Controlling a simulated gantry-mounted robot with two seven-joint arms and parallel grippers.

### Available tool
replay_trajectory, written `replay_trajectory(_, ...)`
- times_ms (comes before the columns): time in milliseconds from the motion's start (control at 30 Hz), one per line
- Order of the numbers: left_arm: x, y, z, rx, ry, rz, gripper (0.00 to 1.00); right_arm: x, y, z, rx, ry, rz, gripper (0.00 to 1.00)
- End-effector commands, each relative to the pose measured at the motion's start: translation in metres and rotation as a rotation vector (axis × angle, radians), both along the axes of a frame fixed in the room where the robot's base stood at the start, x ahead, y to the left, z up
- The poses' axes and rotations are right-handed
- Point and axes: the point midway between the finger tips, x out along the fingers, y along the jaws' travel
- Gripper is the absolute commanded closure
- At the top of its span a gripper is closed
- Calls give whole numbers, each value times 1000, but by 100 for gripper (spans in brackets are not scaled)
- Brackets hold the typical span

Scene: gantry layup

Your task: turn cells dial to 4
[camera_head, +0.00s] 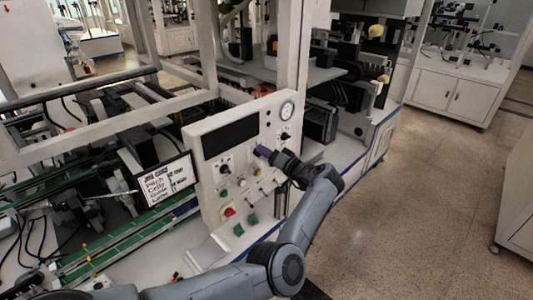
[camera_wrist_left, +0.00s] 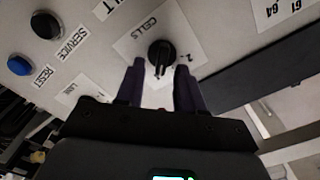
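The cells dial (camera_wrist_left: 160,52) is a black round knob with a pointer bar, on a pale plate marked CELLS on the control panel (camera_head: 206,198). A digit that looks like 2 is printed beside it. My left gripper (camera_head: 262,152) is at the panel's face in the head view. In the left wrist view its two dark fingers (camera_wrist_left: 159,75) are apart, with the lower part of the knob between their tips. I see no clear contact with the knob. In the head view I cannot pick out the cells dial near the gripper. My right gripper is not in view.
Other dials (camera_head: 224,168), a round gauge (camera_head: 287,110) and a red button (camera_head: 229,212) are on the panel. A blue RESET button (camera_wrist_left: 19,66) and a dark SERVICE button (camera_wrist_left: 45,24) are near the dial. A handwritten sign (camera_head: 163,182) stands left of the panel.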

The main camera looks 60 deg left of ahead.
Motion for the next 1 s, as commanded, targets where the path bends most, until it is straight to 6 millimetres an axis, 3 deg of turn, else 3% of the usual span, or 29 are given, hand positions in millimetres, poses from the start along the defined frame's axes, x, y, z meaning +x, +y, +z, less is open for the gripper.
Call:
replay_trajectory(167,3,-11,-1,-1,-1,-2,63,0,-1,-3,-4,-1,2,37)
replay_trajectory(700,20,-92,-2,-1,-2,-1,63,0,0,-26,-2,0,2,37)
replay_trajectory(1000,22,-106,0,0,0,0,63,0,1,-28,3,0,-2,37)
